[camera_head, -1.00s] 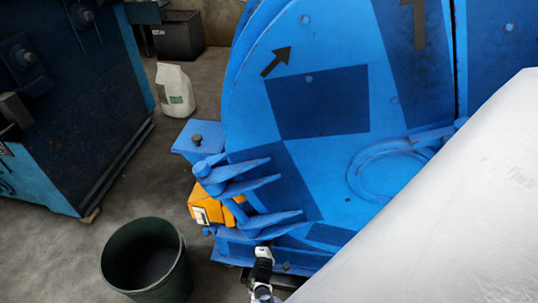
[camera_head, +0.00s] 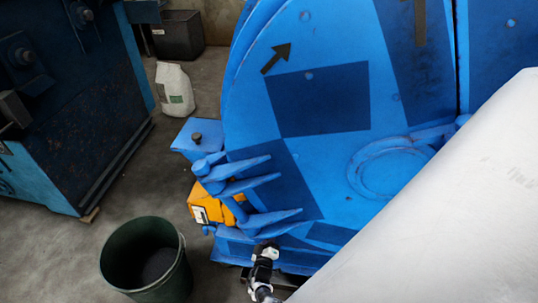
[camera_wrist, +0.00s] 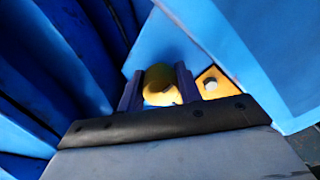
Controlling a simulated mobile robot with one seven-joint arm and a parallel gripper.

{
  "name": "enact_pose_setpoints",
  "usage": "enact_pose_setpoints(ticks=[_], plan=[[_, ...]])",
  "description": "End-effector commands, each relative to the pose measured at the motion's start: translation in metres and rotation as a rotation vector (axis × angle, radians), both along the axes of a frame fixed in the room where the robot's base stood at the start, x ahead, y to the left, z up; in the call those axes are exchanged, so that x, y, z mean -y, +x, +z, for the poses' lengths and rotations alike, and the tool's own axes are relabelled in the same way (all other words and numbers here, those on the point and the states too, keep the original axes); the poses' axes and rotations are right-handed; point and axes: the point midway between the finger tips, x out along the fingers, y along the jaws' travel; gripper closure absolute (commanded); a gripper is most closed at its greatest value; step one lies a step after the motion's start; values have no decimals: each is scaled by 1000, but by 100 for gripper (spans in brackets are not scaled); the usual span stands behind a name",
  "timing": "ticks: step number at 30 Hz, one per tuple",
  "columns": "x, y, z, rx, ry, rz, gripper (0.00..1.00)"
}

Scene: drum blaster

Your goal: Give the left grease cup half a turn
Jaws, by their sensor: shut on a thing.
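The left grease cup (camera_wrist: 158,78) is a yellow, brass-coloured round cap in the wrist view. My gripper (camera_wrist: 158,88) is shut on it, with one dark finger on each side of the cup. The lower part of the cup is bright, and its base is partly hidden by the gripper body. In the head view my wrist (camera_head: 263,262) shows at the bottom, low against the blue machine; the fingertips and the cup are hidden there.
Blue prongs (camera_head: 245,187) and an orange-yellow box (camera_head: 207,206) are close above my wrist. A yellow plate with a bolt (camera_wrist: 211,83) sits right of the cup. The large blue drum (camera_head: 320,100) fills the middle. A green bucket (camera_head: 118,232) stands on the floor at left.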

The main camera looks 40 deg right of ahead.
Motion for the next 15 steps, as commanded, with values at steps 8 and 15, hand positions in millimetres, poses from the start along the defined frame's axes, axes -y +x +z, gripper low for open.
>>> enact_pose_setpoints(ticks=[8, 15], plan=[[3, 1, 2, 102, 83, -1, 88], [3, 1, 2, 135, 111, -1, 88]])
